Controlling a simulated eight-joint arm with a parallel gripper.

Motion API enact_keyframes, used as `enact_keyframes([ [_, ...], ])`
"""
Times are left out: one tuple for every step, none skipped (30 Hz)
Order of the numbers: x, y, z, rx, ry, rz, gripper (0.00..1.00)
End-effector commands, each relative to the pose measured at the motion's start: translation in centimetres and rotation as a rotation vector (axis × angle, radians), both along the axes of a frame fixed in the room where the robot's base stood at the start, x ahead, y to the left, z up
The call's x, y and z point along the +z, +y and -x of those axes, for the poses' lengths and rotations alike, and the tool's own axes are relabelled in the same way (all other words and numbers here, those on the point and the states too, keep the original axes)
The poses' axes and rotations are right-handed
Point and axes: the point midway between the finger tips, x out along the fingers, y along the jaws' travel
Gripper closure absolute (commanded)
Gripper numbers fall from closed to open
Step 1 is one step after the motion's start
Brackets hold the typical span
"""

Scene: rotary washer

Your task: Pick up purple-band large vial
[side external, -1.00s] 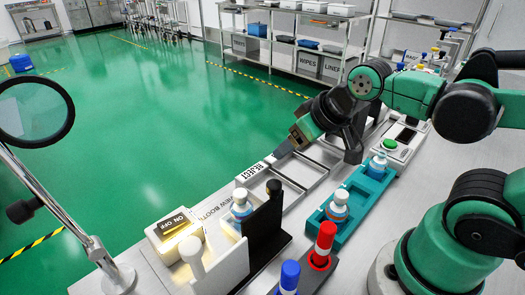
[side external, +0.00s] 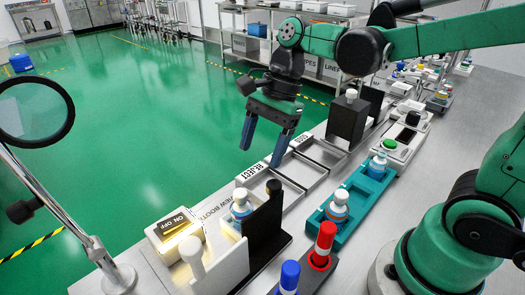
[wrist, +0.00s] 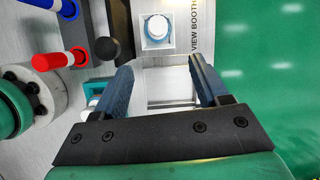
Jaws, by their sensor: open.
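My gripper (side external: 262,156) is open and empty, fingers pointing down, raised beside the REJECT tray (side external: 302,186). In the wrist view my gripper (wrist: 161,72) has its fingers apart, with a tray below between them. A white-capped vial (side external: 241,206) stands in the view booth; from above, it (wrist: 158,27) sits in a white square holder beyond my fingertips. I cannot make out a purple band on any vial.
The view booth has a white panel (side external: 227,262) and a black panel (side external: 263,236) beside its vial. Red (side external: 324,246) and blue (side external: 289,276) markers stand at the front. A black block (side external: 347,118) stands behind the trays. A lens on a stand (side external: 35,112) is at left.

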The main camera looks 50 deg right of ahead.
Motion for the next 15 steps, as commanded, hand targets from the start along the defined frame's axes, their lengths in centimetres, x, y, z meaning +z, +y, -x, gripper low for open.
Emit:
enact_keyframes([
  [0.0,0.1,-0.2,-0.041,0.038,-0.015,0.33],
  [0.0,0.2,-0.2,-0.061,0.056,-0.022,0.33],
  [-0.1,0.3,-0.3,-0.081,0.074,-0.029,0.33],
  [-0.1,0.4,-0.3,-0.091,0.084,-0.033,0.33],
  [-0.3,0.5,-0.3,-0.098,0.091,-0.035,0.33],
  [-0.7,0.7,-0.3,-0.103,0.095,-0.036,0.33],
  [-1.0,0.8,-0.3,-0.102,0.096,-0.035,0.33],
  [-1.4,1.0,-0.3,-0.102,0.096,-0.035,0.33],
  [-2.0,1.2,-0.3,-0.102,0.094,-0.036,0.33],
  [-2.4,1.4,-0.3,-0.102,0.093,-0.035,0.33],
  [-2.9,1.6,-0.2,-0.102,0.093,-0.035,0.33],
  [-3.5,1.9,-0.3,-0.101,0.093,-0.035,0.33],
  [-3.9,2.1,-0.3,-0.101,0.092,-0.035,0.33],
  [-4.3,2.2,-0.3,-0.101,0.092,-0.035,0.33],
  [-4.8,2.4,-0.3,-0.101,0.092,-0.035,0.33],
])
